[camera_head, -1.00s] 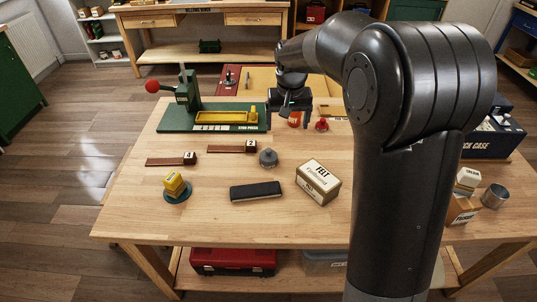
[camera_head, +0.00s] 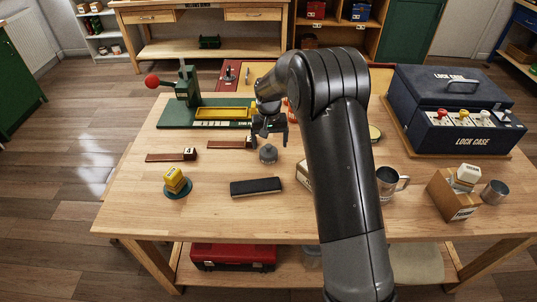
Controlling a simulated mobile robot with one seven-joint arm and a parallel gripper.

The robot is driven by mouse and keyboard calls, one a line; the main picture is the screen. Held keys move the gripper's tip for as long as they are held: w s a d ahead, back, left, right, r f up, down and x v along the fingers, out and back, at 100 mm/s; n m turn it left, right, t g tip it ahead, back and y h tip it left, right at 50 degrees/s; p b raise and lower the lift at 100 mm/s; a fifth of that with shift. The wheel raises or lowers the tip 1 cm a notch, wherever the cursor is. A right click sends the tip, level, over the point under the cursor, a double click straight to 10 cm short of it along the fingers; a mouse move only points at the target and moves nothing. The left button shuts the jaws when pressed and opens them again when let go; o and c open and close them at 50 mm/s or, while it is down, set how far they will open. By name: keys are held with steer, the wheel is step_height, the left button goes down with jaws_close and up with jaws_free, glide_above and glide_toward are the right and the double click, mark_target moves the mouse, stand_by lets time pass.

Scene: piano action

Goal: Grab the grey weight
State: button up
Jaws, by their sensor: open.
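The grey weight (camera_head: 268,154) is a small round metal piece with a knob on top. It stands upright on the wooden table (camera_head: 225,221), near the middle. My gripper (camera_head: 268,141) is just above the weight, fingers pointing down. It is open, and nothing shows between its fingers. I cannot tell whether a finger touches the knob.
A black block (camera_head: 256,187) lies in front of the weight. A wooden piece (camera_head: 230,143) is close on its left. The green press (camera_head: 190,105) stands behind. My arm hides most of the felt box (camera_head: 303,174). A mug (camera_head: 388,183) and lock case (camera_head: 455,112) are at right.

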mark_target(268, 145)
steer(key=f, duration=0.5)
steer(key=shift+a+f, duration=0.1)
steer(key=shift+a, duration=0.15)
steer(key=shift+c, duration=0.3)
steer(key=c, duration=1.6)
steer(key=shift+w, duration=0.1)
steer(key=shift+c, duration=0.7)
